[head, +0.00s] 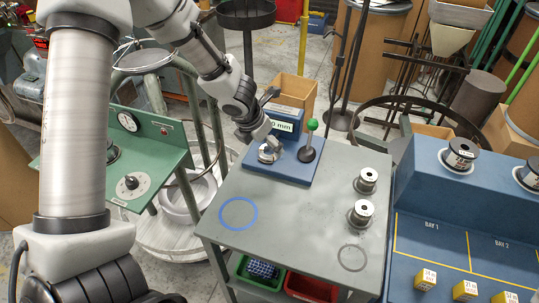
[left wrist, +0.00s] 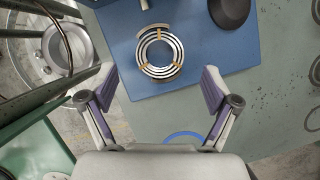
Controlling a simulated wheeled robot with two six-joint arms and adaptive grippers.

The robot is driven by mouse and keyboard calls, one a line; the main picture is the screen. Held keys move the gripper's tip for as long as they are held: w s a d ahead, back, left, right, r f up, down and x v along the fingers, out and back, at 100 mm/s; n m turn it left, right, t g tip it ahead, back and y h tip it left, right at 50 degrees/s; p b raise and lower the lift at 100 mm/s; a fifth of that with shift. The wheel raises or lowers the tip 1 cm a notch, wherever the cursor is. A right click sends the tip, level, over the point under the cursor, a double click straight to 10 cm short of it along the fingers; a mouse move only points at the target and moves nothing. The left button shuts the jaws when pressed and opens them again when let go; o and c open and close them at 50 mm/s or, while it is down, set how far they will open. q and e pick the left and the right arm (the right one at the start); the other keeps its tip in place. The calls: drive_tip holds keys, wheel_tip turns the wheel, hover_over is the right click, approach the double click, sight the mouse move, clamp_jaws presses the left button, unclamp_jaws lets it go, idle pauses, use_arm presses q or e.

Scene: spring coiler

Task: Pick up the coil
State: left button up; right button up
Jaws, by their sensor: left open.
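The coil (head: 268,155) is a flat silvery spiral with tan ties, lying on the blue base plate (head: 287,171) of a small stand on the grey table. In the left wrist view the coil (left wrist: 146,53) lies flat, just beyond the fingertips and roughly centred between them. My left gripper (head: 270,143) is above the coil in the head view, partly hiding it. In the left wrist view my left gripper (left wrist: 158,82) has its fingers wide apart with nothing between them. My right gripper does not show.
A green-knobbed lever (head: 312,125) stands right of the coil, with a display (head: 283,126) behind. Two spools (head: 366,180) sit on the table's right. A blue ring mark (head: 238,213) is on bare table. A blue bay rack (head: 431,235) is further right; a green gauge bench (head: 150,165) is left.

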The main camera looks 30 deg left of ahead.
sight(269, 151)
use_arm(q)
drive_tip(key=b+x, duration=0.1)
drive_tip(key=x, duration=0.2)
drive_tip(key=shift+w+f, duration=0.15)
drive_tip(key=shift+w, duration=0.25)
drive_tip(key=shift+s, duration=0.25)
drive_tip(key=c, duration=0.5)
drive_tip(key=shift+s, duration=0.1)
drive_tip(key=c, duration=1)
drive_tip(key=shift+r, duration=0.25)
